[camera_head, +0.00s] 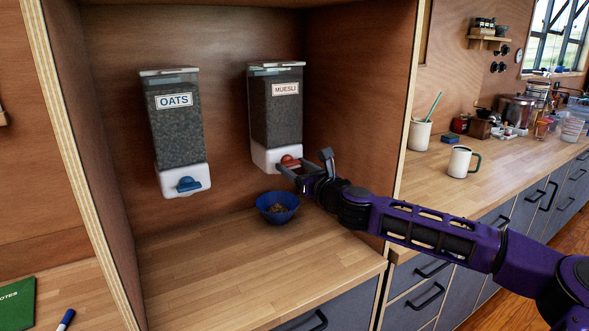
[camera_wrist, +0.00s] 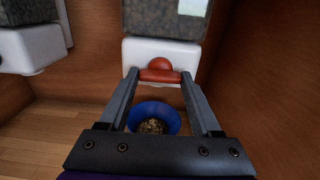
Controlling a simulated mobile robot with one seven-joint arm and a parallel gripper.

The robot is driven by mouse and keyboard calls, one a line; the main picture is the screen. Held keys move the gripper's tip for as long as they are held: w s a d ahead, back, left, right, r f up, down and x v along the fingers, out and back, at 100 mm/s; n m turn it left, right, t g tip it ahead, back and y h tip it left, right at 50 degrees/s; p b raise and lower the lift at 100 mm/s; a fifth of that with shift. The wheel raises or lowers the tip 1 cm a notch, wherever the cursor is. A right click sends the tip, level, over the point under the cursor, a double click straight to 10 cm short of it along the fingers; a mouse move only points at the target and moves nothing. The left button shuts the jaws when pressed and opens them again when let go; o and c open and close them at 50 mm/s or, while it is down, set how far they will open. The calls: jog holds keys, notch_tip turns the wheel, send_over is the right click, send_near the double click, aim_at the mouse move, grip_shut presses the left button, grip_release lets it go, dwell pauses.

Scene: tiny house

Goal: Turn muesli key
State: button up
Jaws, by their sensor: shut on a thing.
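The muesli dispenser (camera_head: 274,110) hangs on the back wall of the wooden niche, a clear box with a white base and a label reading MUESLI. Its red key (camera_head: 289,161) is on the front of the white base. My gripper (camera_head: 284,168) reaches in from the right and is shut on the key. In the wrist view, the red key (camera_wrist: 160,75) lies crosswise between my two fingertips (camera_wrist: 160,78). A blue bowl (camera_head: 277,208) with some muesli in it stands on the counter below; the wrist view shows its contents (camera_wrist: 152,126).
An oats dispenser (camera_head: 178,130) with a blue key (camera_head: 188,184) hangs to the left. The niche's right side panel (camera_head: 389,110) stands close behind my wrist. The niche counter (camera_head: 225,275) is clear around the bowl. A mug (camera_head: 460,162) stands on the right counter.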

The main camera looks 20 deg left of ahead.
dwell(0.4)
jog(key=o, duration=1.4)
jog(key=v, duration=1.7)
jog(key=shift+s+d, duration=0.15)
jog(key=shift+s, duration=0.05)
